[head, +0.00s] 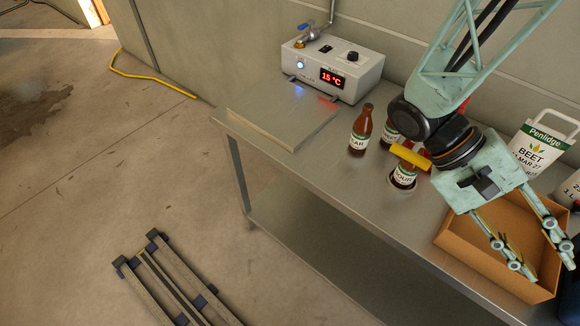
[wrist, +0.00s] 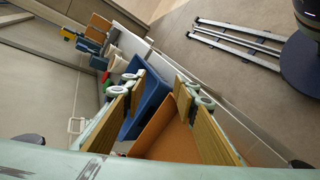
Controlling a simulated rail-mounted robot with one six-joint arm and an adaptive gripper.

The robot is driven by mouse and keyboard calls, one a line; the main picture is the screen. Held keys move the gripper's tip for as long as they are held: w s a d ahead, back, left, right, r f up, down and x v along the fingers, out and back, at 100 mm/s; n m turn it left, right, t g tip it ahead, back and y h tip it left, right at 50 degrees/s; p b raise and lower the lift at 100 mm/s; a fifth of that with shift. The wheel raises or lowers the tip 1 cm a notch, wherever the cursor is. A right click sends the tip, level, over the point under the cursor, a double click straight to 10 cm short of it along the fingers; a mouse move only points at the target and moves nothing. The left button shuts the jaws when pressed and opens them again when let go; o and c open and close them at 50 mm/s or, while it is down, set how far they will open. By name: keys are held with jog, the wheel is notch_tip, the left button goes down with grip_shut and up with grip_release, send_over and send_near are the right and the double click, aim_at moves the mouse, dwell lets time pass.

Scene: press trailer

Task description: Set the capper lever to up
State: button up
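The capper shows in the head view as a yellow lever handle (head: 410,156) with a red part (head: 424,158) behind it. The handle lies nearly level across the neck of a brown bottle (head: 404,176), tipping slightly down to the right. My arm hides much of the capper, so its full lever position is hard to tell. My gripper (head: 541,263) is to the right of the capper, apart from it, over a cardboard box (head: 480,262). Its two fingers are spread wide with nothing between them, as the wrist view also shows (wrist: 155,90).
A grey control box (head: 333,68) reading 15 °C stands at the back. A white "BEET" bag (head: 540,150) stands at right. A blue bin (wrist: 148,100) shows in the wrist view.

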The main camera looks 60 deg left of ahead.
jog(key=s+a+r+n+t+y+p, duration=0.1)
jog(key=s+a+n+t+p, duration=0.3)
jog(key=a, duration=1.4)
jog(key=n+t+y, duration=0.2)
jog(key=t+y, duration=0.3)
jog(key=t, duration=0.2)
send_near(405, 157)
jog(key=shift+v, duration=1.15)
jog(key=shift+w, duration=0.15)
jog(key=shift+x, duration=6.75)
jog(key=shift+c, duration=0.8)
grip_shut()
